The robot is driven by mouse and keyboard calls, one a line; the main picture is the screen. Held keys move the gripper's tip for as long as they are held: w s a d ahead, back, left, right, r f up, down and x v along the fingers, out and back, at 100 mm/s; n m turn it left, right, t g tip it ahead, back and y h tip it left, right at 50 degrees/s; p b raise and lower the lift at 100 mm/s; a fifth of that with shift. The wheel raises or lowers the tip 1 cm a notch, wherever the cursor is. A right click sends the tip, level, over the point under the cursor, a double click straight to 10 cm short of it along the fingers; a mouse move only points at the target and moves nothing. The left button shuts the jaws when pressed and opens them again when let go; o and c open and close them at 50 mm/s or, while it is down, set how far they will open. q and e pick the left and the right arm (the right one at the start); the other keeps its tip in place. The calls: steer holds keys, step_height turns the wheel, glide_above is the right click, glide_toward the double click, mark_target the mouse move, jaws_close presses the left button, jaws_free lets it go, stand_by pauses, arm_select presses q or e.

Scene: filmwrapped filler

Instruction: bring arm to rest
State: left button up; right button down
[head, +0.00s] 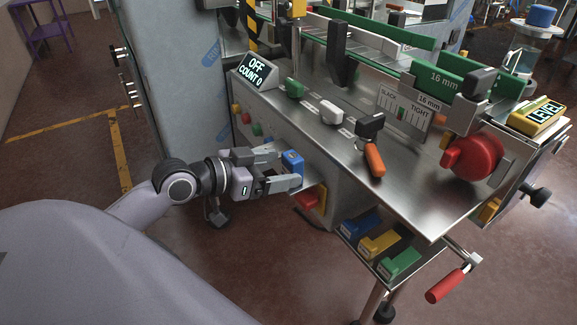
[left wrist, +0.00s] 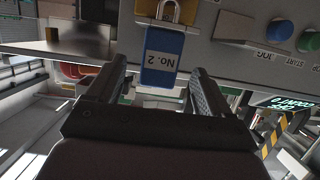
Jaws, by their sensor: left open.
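My left gripper (head: 281,168) reaches in from the left at the front of the machine. It is open, with one finger on each side of a blue block (head: 293,162). In the left wrist view my open left gripper (left wrist: 158,70) shows its fingers spread to either side of a blue tag marked "No. 2" (left wrist: 162,58). A brass-coloured padlock-like part (left wrist: 166,12) adjoins the tag at the machine's panel. There is a visible gap between the fingers and the tag. My right gripper is not in view.
The steel machine table (head: 345,150) fills the right side. A sign (head: 256,70) reads "OFF COUNT 0". Blue, yellow and green blocks (head: 380,243) sit on a low shelf. A red-handled crank (head: 446,285) sticks out at the front. Floor is open at the left.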

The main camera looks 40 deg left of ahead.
arm_select(q)
steer(key=shift+s+a+r, duration=0.2)
steer(key=shift+s, duration=0.4)
steer(key=s+d+f+n+g+y+p, duration=0.25)
steer(key=s+f, duration=0.25)
steer(key=f, duration=0.7)
steer(key=s+d+f+p, duration=0.3)
steer(key=s+d+f, duration=0.5)
steer(key=d, duration=0.1)
steer(key=shift+s+g+y, duration=0.3)
steer(key=shift+g+y, duration=0.05)
steer(key=shift+m, duration=0.25)
